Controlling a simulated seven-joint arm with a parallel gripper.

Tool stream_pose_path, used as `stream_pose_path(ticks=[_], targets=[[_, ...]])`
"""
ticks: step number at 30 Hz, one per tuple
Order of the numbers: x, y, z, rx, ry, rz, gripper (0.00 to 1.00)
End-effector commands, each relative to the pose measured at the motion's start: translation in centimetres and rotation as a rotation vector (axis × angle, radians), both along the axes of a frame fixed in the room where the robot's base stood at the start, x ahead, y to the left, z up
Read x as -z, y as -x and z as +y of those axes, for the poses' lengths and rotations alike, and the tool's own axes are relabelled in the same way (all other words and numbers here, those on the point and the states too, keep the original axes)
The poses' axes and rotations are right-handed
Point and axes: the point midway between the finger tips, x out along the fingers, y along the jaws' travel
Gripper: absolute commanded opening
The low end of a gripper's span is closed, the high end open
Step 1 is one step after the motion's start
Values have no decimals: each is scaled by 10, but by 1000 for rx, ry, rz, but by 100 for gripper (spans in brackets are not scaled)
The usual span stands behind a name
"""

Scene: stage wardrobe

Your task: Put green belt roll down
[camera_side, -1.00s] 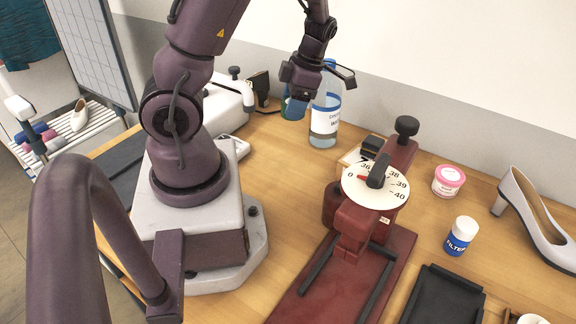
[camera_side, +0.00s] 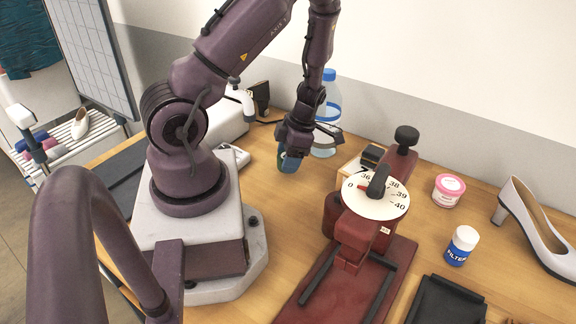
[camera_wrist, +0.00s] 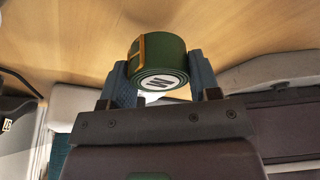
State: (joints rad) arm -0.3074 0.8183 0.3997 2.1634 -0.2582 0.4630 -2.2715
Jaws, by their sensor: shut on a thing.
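The green belt roll (camera_wrist: 160,64) is a coiled dark green strap with a yellow buckle and a white label marked M. In the wrist view it sits between the two blue fingers of my gripper (camera_wrist: 158,82), which is shut on it. In the side view my gripper (camera_side: 288,160) points down, close above the wooden table (camera_side: 262,172), left of the water bottle. The roll is mostly hidden there by the fingers, and I cannot tell whether it touches the table.
A clear bottle with a blue cap (camera_side: 328,112) stands just behind my gripper. A red shoe-measuring stand with a dial (camera_side: 375,193) is to the right. A pink-lidded jar (camera_side: 448,190), a filter bottle (camera_side: 461,246) and a grey heeled shoe (camera_side: 535,225) stand further right.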

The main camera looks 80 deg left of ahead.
Motion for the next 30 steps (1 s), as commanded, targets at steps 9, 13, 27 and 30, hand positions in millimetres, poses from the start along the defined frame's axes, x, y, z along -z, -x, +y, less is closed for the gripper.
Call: stream_pose_path(ticks=[9,13,27,30], targets=[[27,0,0,0,0,0,31],[27,0,0,0,0,0,31],[29,0,0,1,1,1,82],[28,0,0,1,0,0,82]])
